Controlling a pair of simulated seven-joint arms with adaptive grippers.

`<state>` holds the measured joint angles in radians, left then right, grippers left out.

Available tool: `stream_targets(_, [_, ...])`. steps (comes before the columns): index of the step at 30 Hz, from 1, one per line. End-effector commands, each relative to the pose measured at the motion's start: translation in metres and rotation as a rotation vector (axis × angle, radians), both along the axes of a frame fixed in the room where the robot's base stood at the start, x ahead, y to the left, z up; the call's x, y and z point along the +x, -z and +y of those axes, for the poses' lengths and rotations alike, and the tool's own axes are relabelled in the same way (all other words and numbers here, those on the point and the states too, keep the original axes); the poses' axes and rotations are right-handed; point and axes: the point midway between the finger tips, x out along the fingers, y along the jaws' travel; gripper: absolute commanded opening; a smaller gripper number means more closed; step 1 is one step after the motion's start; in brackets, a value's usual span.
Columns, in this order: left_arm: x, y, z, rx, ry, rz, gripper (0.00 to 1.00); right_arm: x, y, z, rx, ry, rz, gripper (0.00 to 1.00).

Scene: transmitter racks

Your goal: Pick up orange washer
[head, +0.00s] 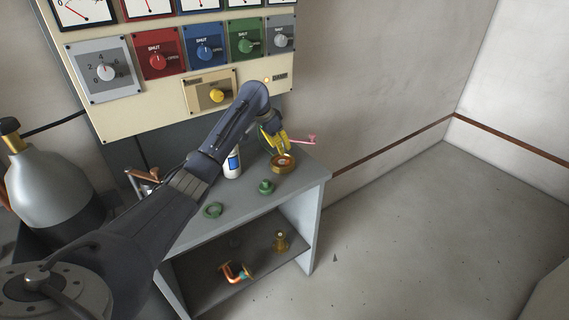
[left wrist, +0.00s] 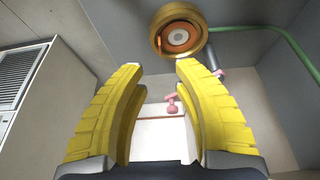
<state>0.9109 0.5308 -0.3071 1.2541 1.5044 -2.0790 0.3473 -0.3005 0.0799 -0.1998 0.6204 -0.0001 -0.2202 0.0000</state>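The orange washer looks to be the orange ring (left wrist: 179,38) inside a round brass fitting (left wrist: 163,21) at the top of the left wrist view. In the head view the brass fitting (head: 283,168) sits near the back right of the grey bench top. My left gripper (head: 285,150) has yellow fingers and is just above and behind the fitting, partly over it. In the left wrist view the fingers (left wrist: 158,68) are apart with nothing between them, and the fitting lies beyond their tips. My right gripper is not in view.
On the bench (head: 318,178) are a green ring (head: 213,203), a green fitting (head: 266,190) and a white bottle (head: 232,169). A pink valve (head: 311,139) is behind. The lower shelf holds a copper elbow (head: 229,276) and a brass fitting (head: 280,243). A control panel (head: 160,103) rises behind.

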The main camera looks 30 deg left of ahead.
Motion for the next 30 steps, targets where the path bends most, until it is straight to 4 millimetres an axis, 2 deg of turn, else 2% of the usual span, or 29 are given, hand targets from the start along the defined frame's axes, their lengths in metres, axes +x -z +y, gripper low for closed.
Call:
stream_targets(1, [0.003, 0.009, -0.003, -0.003, 0.001, 0.003, 0.29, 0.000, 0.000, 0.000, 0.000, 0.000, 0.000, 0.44])
stream_targets(6, [0.010, 0.029, -0.006, -0.001, 0.001, 0.002, 0.29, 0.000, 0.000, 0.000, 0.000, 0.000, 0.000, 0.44])
stream_targets(17, [0.017, 0.046, -0.010, -0.002, 0.001, 0.001, 0.29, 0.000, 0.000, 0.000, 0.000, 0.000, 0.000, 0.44])
stream_targets(24, [0.028, 0.073, -0.016, -0.001, 0.000, 0.003, 0.29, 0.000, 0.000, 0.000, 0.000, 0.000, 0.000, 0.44])
stream_targets(30, [0.033, 0.085, -0.018, 0.000, 0.000, 0.000, 0.29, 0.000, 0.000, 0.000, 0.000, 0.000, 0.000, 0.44])
